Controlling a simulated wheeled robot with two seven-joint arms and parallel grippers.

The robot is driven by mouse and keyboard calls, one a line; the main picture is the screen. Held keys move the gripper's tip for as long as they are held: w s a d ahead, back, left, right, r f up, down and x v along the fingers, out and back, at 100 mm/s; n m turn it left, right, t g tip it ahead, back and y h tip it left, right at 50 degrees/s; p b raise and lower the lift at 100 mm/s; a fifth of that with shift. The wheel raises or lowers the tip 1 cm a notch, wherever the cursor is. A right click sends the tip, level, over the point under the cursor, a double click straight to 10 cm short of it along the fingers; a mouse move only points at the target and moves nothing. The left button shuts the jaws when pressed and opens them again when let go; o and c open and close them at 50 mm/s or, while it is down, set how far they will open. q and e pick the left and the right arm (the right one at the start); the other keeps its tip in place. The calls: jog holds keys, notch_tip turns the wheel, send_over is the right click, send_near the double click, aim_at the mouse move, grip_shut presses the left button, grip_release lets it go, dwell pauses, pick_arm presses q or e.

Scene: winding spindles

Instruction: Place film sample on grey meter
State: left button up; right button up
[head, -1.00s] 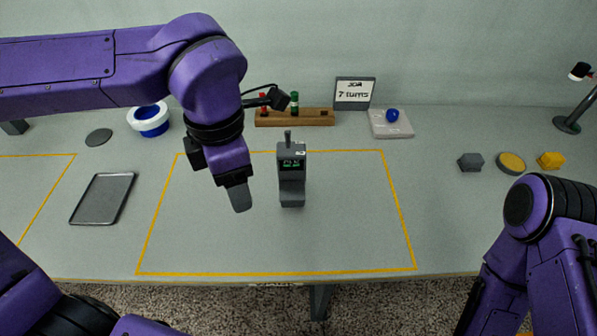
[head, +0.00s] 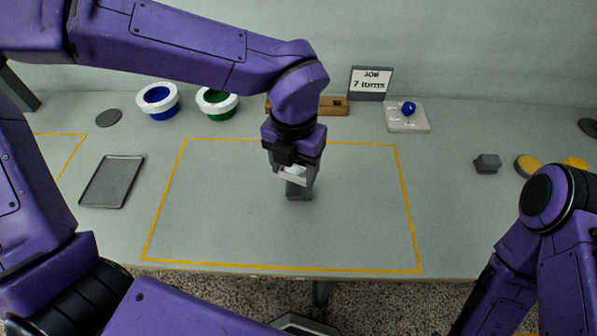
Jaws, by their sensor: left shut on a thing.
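The grey meter (head: 299,191) stands on the table inside the yellow outline; only its lower part shows, and its display is hidden behind my left gripper. My left gripper (head: 293,176) points down directly over the meter in the picture. It is shut on a small white piece, which seems to be the film sample (head: 292,174), visible between the fingers. I cannot tell whether the piece touches the meter. My right arm is at the right edge, but its gripper is not seen.
A dark tray (head: 111,182) lies left of the outline. Behind are a blue-lined bowl (head: 158,100), a green-lined bowl (head: 217,103), a wooden rack (head: 333,106), a sign (head: 371,82) and a pale block with a blue ball (head: 407,118). The outlined area is otherwise clear.

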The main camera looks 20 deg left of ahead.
aim_at(298, 168)
pick_arm(q)
jog(key=f, duration=0.2)
jog(key=w+f, duration=0.1)
jog(key=f, duration=0.1)
jog(key=shift+d+f, duration=0.1)
jog(key=shift+d, duration=0.2)
jog(key=shift+s, duration=0.1)
jog(key=shift+s+f, duration=0.1)
jog(key=shift+f, duration=0.1)
jog(key=o, duration=1)
notch_tip(298, 168, up, 12)
jog(key=shift+r, duration=0.25)
